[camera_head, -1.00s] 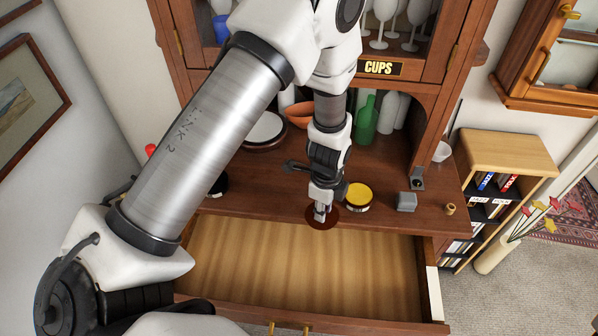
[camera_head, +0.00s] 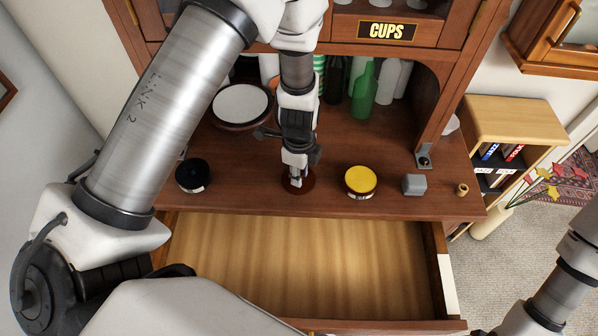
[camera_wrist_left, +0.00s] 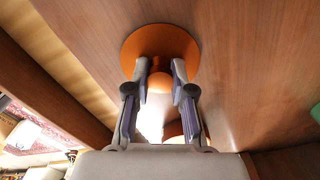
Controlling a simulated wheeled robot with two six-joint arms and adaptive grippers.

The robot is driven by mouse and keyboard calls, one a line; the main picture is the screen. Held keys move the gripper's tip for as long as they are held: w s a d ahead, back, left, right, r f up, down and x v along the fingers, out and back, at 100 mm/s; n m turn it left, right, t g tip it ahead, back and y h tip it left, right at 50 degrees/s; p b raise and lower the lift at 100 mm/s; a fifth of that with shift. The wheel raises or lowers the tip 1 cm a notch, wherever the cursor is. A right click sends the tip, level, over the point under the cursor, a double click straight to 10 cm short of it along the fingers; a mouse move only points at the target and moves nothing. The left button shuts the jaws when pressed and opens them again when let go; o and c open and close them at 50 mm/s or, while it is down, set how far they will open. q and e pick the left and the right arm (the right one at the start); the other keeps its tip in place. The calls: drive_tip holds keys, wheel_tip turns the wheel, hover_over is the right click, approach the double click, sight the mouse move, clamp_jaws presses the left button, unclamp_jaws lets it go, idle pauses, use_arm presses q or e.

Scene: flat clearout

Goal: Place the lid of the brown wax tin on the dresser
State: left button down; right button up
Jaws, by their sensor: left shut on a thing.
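My left gripper (camera_head: 296,180) is shut on the brown wax tin's lid (camera_head: 307,186), a round dark brown disc. In the left wrist view the lid (camera_wrist_left: 160,42) looks orange-brown, and the fingers (camera_wrist_left: 160,75) close around its round knob (camera_wrist_left: 160,83). The lid is over the front part of the dresser top (camera_head: 245,190), between a black tin and a yellow tin. I cannot tell whether it touches the wood. My right gripper is out of view; only part of that arm shows at lower right.
A black-topped tin (camera_head: 193,175) stands to the left, and a yellow-topped tin (camera_head: 361,181) to the right. A grey block (camera_head: 414,185) and small brass piece (camera_head: 462,189) lie further right. An open, empty drawer (camera_head: 300,265) juts out below. A plate (camera_head: 241,105) and green bottle (camera_head: 364,92) stand behind.

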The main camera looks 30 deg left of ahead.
use_arm(q)
drive_tip(key=c, duration=1.2)
unclamp_jaws()
drive_tip(key=shift+s, duration=0.1)
drive_tip(key=shift+o, duration=1)
drive_tip(key=shift+d, duration=0.15)
drive_tip(key=shift+r+p, duration=0.25)
drive_tip(key=shift+p, duration=0.1)
wheel_tip(320, 180, up, 12)
drive_tip(key=b, duration=0.3)
drive_tip(key=shift+f, duration=0.15)
